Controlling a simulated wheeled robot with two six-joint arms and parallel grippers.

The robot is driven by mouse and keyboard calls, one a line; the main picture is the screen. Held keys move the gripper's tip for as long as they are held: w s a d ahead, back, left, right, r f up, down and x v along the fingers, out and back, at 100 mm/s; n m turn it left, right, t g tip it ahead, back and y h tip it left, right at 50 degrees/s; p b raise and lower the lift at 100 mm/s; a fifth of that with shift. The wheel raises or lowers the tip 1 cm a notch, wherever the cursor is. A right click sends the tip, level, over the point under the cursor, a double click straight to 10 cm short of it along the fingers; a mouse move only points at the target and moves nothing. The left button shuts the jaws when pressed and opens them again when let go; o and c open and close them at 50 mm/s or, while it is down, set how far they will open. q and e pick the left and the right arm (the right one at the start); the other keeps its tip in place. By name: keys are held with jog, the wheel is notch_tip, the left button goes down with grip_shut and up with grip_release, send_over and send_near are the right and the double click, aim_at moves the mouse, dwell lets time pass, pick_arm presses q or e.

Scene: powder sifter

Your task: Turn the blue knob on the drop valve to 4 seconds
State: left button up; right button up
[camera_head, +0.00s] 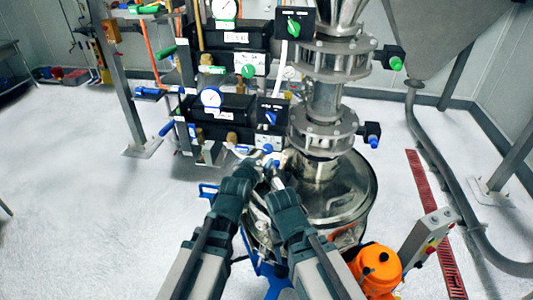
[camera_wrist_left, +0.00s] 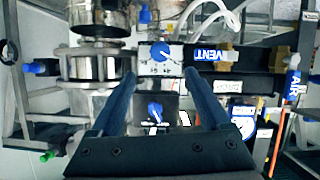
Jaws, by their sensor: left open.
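A blue knob (camera_head: 267,148) on a white dial plate sits low on the valve stand, partly hidden by my grippers. In the left wrist view this blue knob (camera_wrist_left: 161,52) shows clearly on its white plate, upside down, just beyond the open fingertips. The plate's marks are too small to read. My left gripper (camera_head: 252,156) is open and empty in front of the dial; its two fingers (camera_wrist_left: 159,76) frame the knob with a gap. My right gripper (camera_head: 268,178) is close beside it, its fingers unclear.
Another blue knob (camera_head: 271,117) sits on a black box just above; a similar one (camera_wrist_left: 155,112) shows between the fingers. An orange container (camera_head: 377,268) stands lower right.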

aim_at(267, 151)
pick_arm(q)
jog(key=b+x, duration=0.4)
jog(key=x, duration=0.8)
jog(key=shift+f, duration=0.1)
grip_shut()
